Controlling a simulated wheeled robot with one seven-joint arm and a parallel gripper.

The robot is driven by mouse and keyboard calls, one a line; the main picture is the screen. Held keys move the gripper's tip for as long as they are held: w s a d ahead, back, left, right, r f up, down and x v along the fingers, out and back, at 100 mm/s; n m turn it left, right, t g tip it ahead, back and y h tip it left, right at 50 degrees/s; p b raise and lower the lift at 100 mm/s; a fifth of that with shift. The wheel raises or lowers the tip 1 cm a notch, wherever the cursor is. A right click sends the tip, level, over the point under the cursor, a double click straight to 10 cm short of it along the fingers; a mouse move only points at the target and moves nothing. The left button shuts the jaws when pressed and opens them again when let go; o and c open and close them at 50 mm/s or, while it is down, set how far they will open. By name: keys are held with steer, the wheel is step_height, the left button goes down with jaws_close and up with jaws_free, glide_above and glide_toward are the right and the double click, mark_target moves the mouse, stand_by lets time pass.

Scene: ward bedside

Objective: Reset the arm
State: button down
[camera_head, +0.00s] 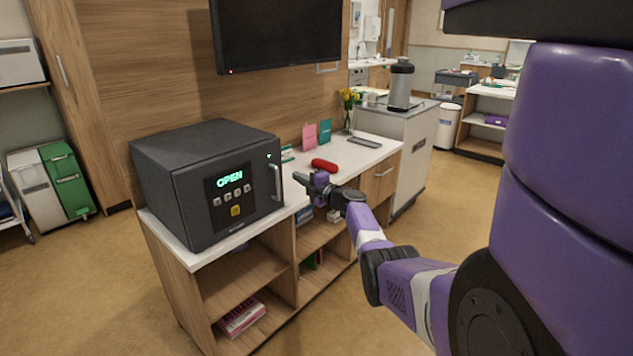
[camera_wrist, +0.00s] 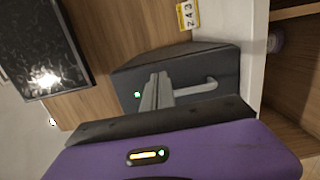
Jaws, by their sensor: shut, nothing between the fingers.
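My purple arm reaches in from the right in the head view, and my gripper (camera_head: 303,180) is out in front of the counter, close to the right side of a dark safe-like box (camera_head: 165,170). The box has a lit green "OPEN" display, several buttons and a grey handle (camera_head: 275,181). In the wrist view my gripper's fingers (camera_wrist: 160,80) lie together, with nothing seen between them. Behind them are the dark box (camera_wrist: 190,60) and its handle (camera_wrist: 205,86). I cannot tell whether the fingertips touch it.
The counter (camera_head: 350,157) carries a red case (camera_head: 324,165), pink and teal cards, a dark flat item and yellow flowers (camera_head: 349,98). A grey bottle (camera_head: 400,84) stands on a cabinet behind. Open shelves lie below the counter. The floor at left front is clear.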

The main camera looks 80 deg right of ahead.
steer(key=p+v, duration=0.2)
steer(key=v, duration=0.5)
steer(key=shift+s+d, duration=0.2)
steer(key=shift+s, duration=0.05)
